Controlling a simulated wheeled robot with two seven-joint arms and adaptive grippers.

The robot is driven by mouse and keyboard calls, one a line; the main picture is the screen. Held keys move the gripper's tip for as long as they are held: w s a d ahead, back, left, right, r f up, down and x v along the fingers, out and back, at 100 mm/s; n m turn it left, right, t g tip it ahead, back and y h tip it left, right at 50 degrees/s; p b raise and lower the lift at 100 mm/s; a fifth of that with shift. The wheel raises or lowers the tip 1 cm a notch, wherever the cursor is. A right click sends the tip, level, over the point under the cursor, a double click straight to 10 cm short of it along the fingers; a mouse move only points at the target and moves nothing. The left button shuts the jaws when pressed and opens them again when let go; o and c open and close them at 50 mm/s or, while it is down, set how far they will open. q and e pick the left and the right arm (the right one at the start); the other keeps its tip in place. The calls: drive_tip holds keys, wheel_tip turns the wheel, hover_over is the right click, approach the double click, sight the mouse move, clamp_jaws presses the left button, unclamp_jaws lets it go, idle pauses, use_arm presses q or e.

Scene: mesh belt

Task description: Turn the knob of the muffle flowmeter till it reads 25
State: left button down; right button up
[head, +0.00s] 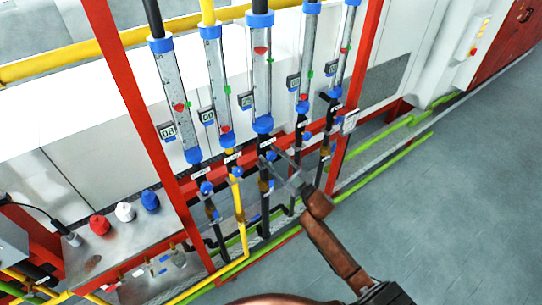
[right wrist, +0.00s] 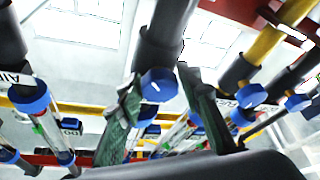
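Several upright glass flowmeters with blue end collars stand in a red frame. Their name labels are too small to read in the head view, so I cannot tell which is the muffle one. My right gripper (head: 270,155) is just below the middle flowmeter (head: 261,85), beside its lower pipe. That flowmeter has a red float near the top; its small display (head: 246,101) is not legible. In the right wrist view my gripper's fingers (right wrist: 160,92) are apart, with a blue knob-like part (right wrist: 158,85) between them; contact is unclear. My left gripper is out of view.
A yellow gas pipe (head: 239,205) and dark pipes run down close to the right gripper. The red frame post (head: 140,110) stands to the left. A bench with red, white and blue knobs (head: 125,212) is at lower left. Open grey floor (head: 450,200) lies to the right.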

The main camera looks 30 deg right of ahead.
drive_tip(key=o, duration=0.3)
drive_tip(key=shift+s+f, duration=0.1)
drive_tip(key=shift+s, duration=0.05)
drive_tip(key=v, duration=1.1)
drive_tip(key=shift+s, duration=0.3)
drive_tip(key=shift+d+f, duration=0.1)
drive_tip(key=shift+f, duration=0.05)
